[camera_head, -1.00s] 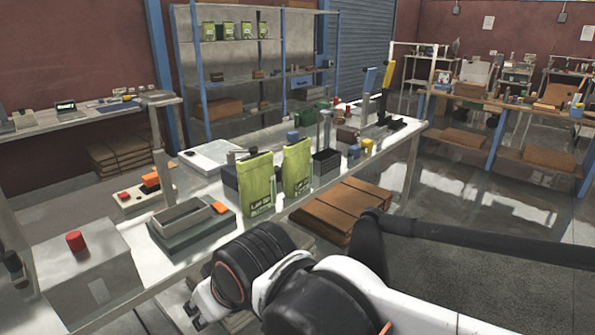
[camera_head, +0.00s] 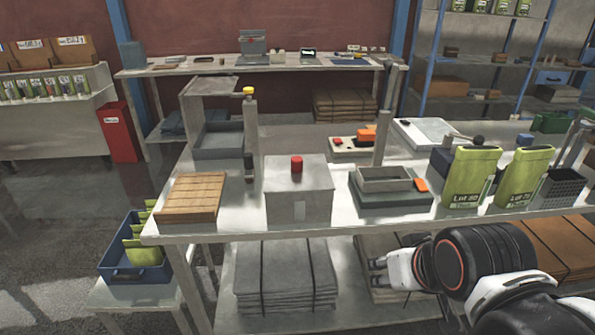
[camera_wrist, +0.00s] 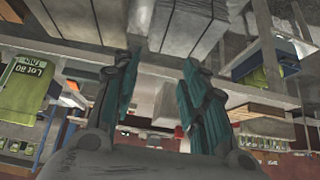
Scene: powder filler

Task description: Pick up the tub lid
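I cannot make out with certainty which thing is the tub lid. A grey-blue tub (camera_head: 218,143) stands at the back left of the main bench, partly under a raised grey shelf. A grey rectangular tray (camera_head: 384,179) sits on a grey-green base right of the bench's middle. My gripper (camera_head: 378,265) is in front of the bench edge, below the bench top and left of my black wrist joint. In the wrist view its two teal-padded fingers (camera_wrist: 157,72) stand apart with nothing between them. It touches no bench object.
On the bench (camera_head: 240,224) are a wooden slatted board (camera_head: 192,197), a grey box (camera_head: 299,197) with a red knob, and green pouches (camera_head: 470,178) on the right. A blue crate (camera_head: 140,274) stands low left. Stacked grey packs (camera_head: 286,275) lie beneath the bench.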

